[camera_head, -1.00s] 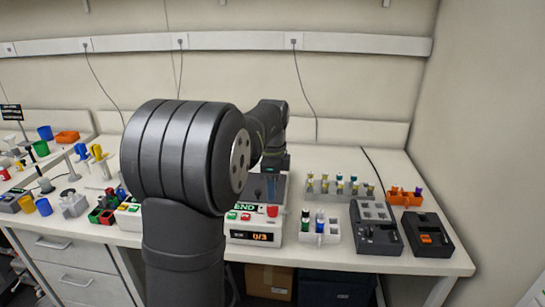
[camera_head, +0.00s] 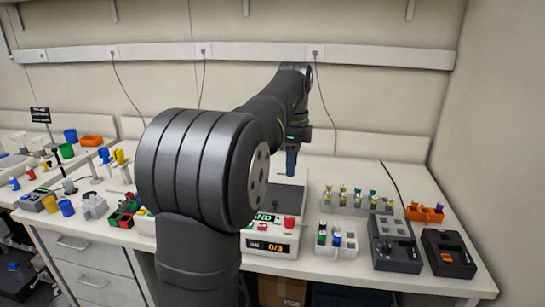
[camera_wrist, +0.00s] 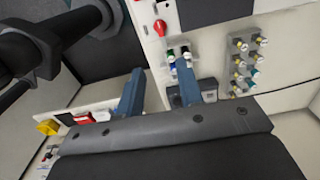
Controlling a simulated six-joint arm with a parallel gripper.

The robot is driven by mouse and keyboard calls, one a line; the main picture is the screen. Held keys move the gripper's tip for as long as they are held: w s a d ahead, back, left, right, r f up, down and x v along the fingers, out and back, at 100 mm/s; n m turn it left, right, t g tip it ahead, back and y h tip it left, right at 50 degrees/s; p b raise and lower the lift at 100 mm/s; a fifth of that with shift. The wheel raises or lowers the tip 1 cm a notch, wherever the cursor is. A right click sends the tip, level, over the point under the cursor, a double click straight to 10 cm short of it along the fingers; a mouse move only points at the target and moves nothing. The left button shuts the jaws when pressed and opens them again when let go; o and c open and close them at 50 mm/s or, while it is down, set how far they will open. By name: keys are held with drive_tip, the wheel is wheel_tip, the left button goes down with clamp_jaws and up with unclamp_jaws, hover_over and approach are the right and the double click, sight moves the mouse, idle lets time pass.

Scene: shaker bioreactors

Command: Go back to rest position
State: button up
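My gripper (camera_head: 291,160) hangs above the back of the white shaker machine (camera_head: 285,243), clear of it. The machine has an END label, red buttons and a display reading 0/3. In the wrist view my gripper (camera_wrist: 160,86) shows two blue fingers spread apart with nothing between them. My arm's large dark joint covers the machine's left part in the head view.
Right of the machine stand a clear rack of vials (camera_head: 355,203), a white holder with vials (camera_head: 337,241), a grey device (camera_head: 395,248), a black device (camera_head: 448,258) and an orange rack (camera_head: 424,214). Coloured cups and holders crowd the left. The wall is behind.

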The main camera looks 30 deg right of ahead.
sight(290, 217)
wheel_tip(290, 217, down, 17)
drive_tip(key=shift+f, duration=0.2)
idle(0.7)
drive_tip(key=shift+r, duration=0.1)
